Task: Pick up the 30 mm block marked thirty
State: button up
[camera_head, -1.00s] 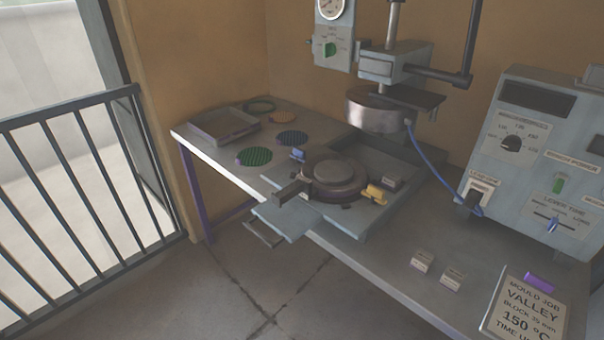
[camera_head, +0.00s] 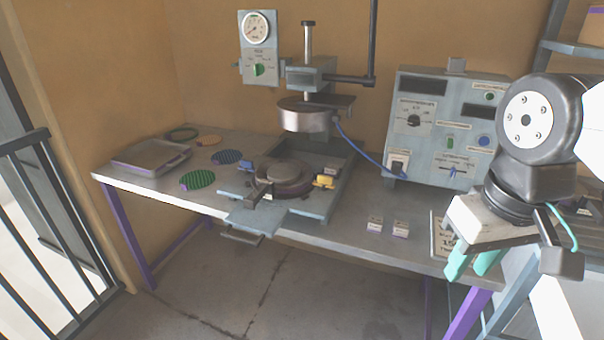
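Two small pale blocks stand side by side on the bench, right of the press: a left block (camera_head: 375,224) and a right block (camera_head: 400,228). Their markings are too small to read, so I cannot tell which is marked thirty. My gripper (camera_head: 474,265) is at the right, pointing down, to the right of both blocks and apart from them. Its two teal fingers are spread with a gap between them, and nothing shows in it.
The press tray (camera_head: 318,210) holds a round mould (camera_head: 284,178) left of the blocks. A grey control box (camera_head: 445,120) stands behind them. A job card (camera_head: 440,238) lies right of them, partly hidden by my gripper. Bare bench surrounds the blocks.

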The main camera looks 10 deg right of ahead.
aim_at(330, 169)
jog(key=k, duration=0.6)
jog(key=u, duration=0.55)
jog(key=i, duration=1.7)
jog(key=z, duration=0.4)
